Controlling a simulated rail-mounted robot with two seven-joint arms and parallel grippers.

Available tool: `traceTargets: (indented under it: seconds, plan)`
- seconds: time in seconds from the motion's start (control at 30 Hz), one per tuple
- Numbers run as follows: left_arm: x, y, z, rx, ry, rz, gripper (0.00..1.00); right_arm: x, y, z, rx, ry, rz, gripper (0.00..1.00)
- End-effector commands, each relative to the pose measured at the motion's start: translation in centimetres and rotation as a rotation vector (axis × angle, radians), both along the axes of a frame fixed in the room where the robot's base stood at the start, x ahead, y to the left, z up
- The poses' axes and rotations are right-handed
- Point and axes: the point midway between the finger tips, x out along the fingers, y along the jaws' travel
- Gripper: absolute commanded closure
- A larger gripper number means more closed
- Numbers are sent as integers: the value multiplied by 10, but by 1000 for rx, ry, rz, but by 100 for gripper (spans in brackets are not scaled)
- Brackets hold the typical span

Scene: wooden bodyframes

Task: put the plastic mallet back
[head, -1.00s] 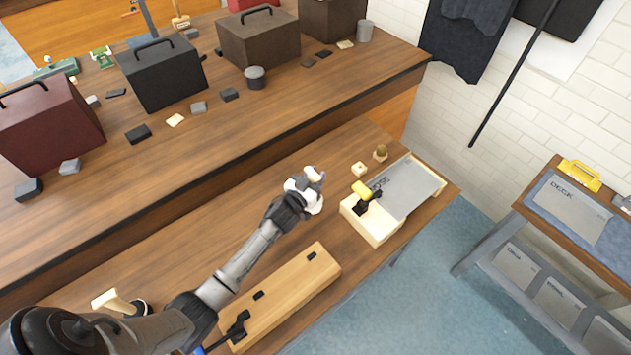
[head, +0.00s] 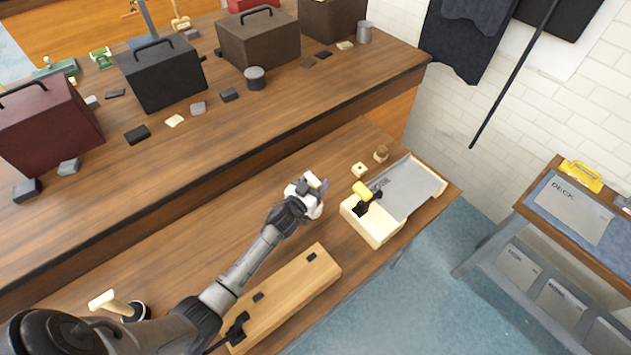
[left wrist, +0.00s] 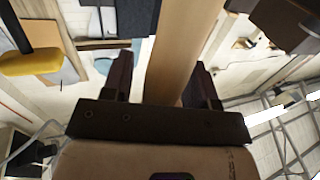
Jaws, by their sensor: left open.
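A mallet-like tool with a yellow head (head: 362,189) and black lower part lies at the pale open wooden box (head: 372,232) on the near bench, right of my left gripper. A yellow piece with a dark handle (left wrist: 35,62) also shows at the left of the left wrist view. My left gripper (head: 313,184) is open above the bench. Between its fingers in the left wrist view (left wrist: 163,80) shows a pale wooden strip (left wrist: 185,45); I cannot tell whether it is near or touched. My right gripper is out of view.
A grey plate (head: 412,188) lies beside the box. Small wooden blocks (head: 359,170) stand behind it. A long wooden block (head: 285,292) lies along the front edge. Toolboxes (head: 160,72) stand on the back bench.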

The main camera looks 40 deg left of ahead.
Motion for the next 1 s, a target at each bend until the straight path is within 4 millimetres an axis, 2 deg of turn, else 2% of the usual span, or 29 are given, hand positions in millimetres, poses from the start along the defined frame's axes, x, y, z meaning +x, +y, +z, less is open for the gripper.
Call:
traceTargets:
  seconds: [0.17,0.27,0.7,1.0]
  plan:
    - [0,0,6,1,-1,0,47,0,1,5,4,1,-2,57]
    - [-12,-1,5,-1,3,0,47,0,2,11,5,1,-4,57]
    - [-91,-9,5,-2,2,1,47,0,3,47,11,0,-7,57]
    - [-117,-11,3,0,1,1,47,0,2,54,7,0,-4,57]
